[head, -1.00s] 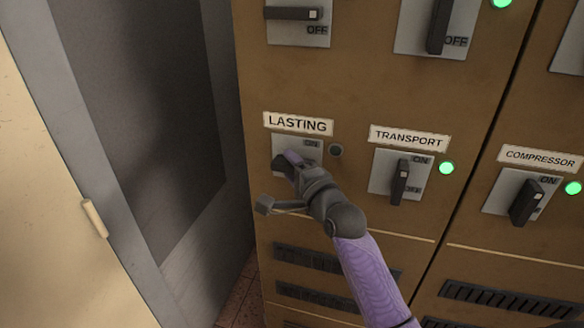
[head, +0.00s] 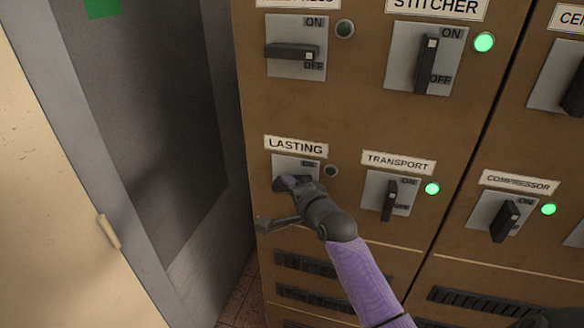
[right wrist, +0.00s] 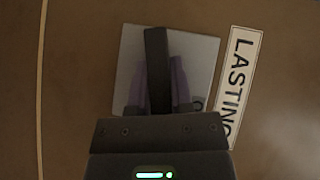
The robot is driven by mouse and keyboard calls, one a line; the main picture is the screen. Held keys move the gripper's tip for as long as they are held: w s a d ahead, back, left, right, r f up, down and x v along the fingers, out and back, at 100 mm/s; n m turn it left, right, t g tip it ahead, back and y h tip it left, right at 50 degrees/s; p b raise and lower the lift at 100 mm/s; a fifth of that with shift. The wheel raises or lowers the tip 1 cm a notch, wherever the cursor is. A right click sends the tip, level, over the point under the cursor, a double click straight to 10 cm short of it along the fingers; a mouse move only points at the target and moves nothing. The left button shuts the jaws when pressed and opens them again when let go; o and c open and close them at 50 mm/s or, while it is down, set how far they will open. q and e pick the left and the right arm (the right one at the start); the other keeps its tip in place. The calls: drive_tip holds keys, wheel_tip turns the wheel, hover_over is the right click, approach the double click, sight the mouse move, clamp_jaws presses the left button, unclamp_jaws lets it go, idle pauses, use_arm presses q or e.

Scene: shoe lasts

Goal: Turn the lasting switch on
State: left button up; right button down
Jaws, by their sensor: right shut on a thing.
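The lasting switch is a grey plate (head: 284,163) with a black handle, under the LASTING label (head: 296,147). In the right wrist view its handle (right wrist: 156,55) lies across the panel, at right angles to the upright handles of the lit switches. Its lamp (head: 331,171) is dark. My right gripper (head: 285,183) is at the switch and hides most of the handle in the head view. In the right wrist view its purple fingers (right wrist: 159,88) lie on both sides of the handle, shut on it.
The transport switch (head: 390,196), compressor switch (head: 505,221) and stitcher switch (head: 427,64) have green lamps lit. Another switch (head: 292,52) above lasting lies level with a dark lamp. Vent slots (head: 305,262) are below. A grey cabinet (head: 150,120) stands at the left.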

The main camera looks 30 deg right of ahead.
drive_tip(key=n+g+p, duration=0.1)
drive_tip(key=p, duration=0.2)
drive_tip(key=n+g+h+p, duration=0.1)
drive_tip(key=g+p, duration=0.1)
drive_tip(key=p, duration=0.2)
drive_tip(key=n+g+p, duration=0.1)
drive_tip(key=p, duration=0.2)
drive_tip(key=shift+a+r+g, duration=0.1)
drive_tip(key=shift+r+g, duration=0.15)
drive_tip(key=shift+g, duration=0.05)
drive_tip(key=shift+n+g+h+p, duration=0.3)
drive_tip(key=shift+n+h+p, duration=0.1)
drive_tip(key=shift+p, duration=0.2)
drive_tip(key=shift+f+n+g+h+p, duration=0.2)
drive_tip(key=shift+n+g+h+p, duration=0.1)
drive_tip(key=shift+n+g, duration=0.15)
drive_tip(key=shift+f+n+g+h, duration=0.1)
drive_tip(key=shift+n+g+h, duration=0.3)
drive_tip(key=shift+g, duration=0.25)
drive_tip(key=shift+n+g+h+b, duration=0.75)
drive_tip(key=shift+g+h+b, duration=0.3)
drive_tip(key=shift+g, duration=0.15)
drive_tip(key=c, duration=0.5)
unclamp_jaws()
